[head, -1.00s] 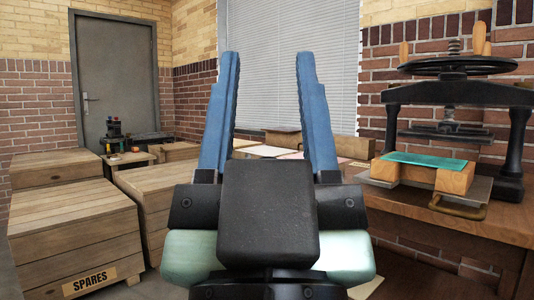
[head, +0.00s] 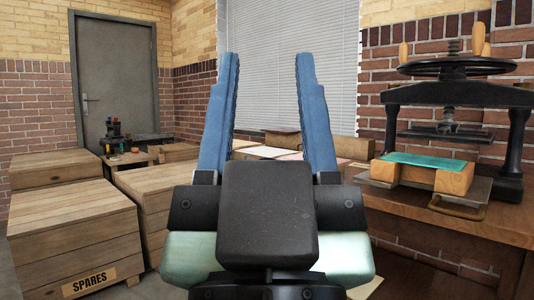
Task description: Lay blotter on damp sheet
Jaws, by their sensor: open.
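My gripper (head: 267,115) is in the middle of the head view, its two blue fingers upright and wide apart, with nothing between them. Behind the fingers, a low surface holds pale flat sheets (head: 262,152), partly hidden by my gripper. I cannot tell whether one of them is the blotter or the damp sheet. At the right, a black hand press (head: 460,95) stands on a wooden bench. A green flat piece (head: 425,160) lies on wooden blocks on the press bed.
Wooden crates (head: 75,225) stand at the left, one marked SPARES. A small table with dark bottles (head: 115,135) is near the grey door (head: 115,80). The wooden bench (head: 470,228) fills the lower right.

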